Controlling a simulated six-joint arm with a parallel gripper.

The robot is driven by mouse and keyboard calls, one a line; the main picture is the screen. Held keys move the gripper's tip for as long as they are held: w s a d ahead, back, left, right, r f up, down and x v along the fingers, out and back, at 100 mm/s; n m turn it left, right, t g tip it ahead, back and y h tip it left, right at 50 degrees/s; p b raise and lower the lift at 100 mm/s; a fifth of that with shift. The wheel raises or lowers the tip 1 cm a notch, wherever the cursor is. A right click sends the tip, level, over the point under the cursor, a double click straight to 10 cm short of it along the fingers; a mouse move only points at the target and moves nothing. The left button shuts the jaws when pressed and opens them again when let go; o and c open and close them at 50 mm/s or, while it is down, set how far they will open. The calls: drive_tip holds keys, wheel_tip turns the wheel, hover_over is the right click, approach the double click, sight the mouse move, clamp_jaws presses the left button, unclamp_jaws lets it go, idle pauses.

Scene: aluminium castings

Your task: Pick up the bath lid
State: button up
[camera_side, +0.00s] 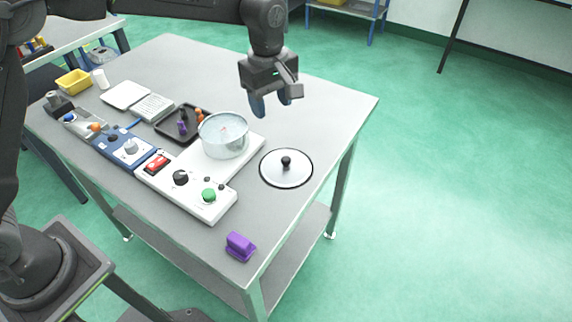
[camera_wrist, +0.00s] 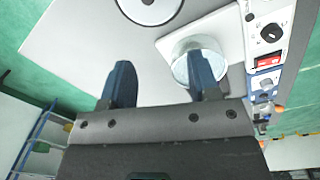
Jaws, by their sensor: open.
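The bath lid (camera_side: 286,170) is a round, pale disc with a dark rim and a black knob. It lies flat on the grey table (camera_side: 330,112), to the right of the glass bath (camera_side: 224,137). The glass bath (camera_wrist: 192,50) shows there behind one fingertip. My gripper (camera_side: 272,108) is open and empty, above the table and beyond the lid in the side view. Its two blue fingers (camera_wrist: 163,80) are apart in the wrist view.
The bath stands on a white control unit (camera_side: 215,198) with knobs. A purple block (camera_side: 240,246) sits near the front corner. A black tray (camera_side: 168,127) with small items, a blue device (camera_side: 122,144) and a yellow bin (camera_side: 74,82) are left. The table's right side is clear.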

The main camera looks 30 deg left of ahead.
wheel_tip(320, 180, down, 3)
drive_tip(key=w+d+n, duration=0.1)
drive_tip(key=d, duration=0.1)
hover_over(286, 158)
drive_tip(key=f, duration=0.7)
drive_tip(key=shift+s+a+f, duration=0.1)
drive_tip(key=shift+s+a, duration=0.15)
drive_tip(key=shift+a, duration=0.05)
drive_tip(key=shift+w+d+f, duration=0.1)
drive_tip(key=shift+d+f, duration=0.05)
drive_tip(key=shift+f, duration=1.4)
drive_tip(key=shift+w+d+f, duration=0.1)
drive_tip(key=shift+d+f, duration=0.05)
drive_tip(key=shift+f, duration=1.4)
drive_tip(key=c, duration=1)
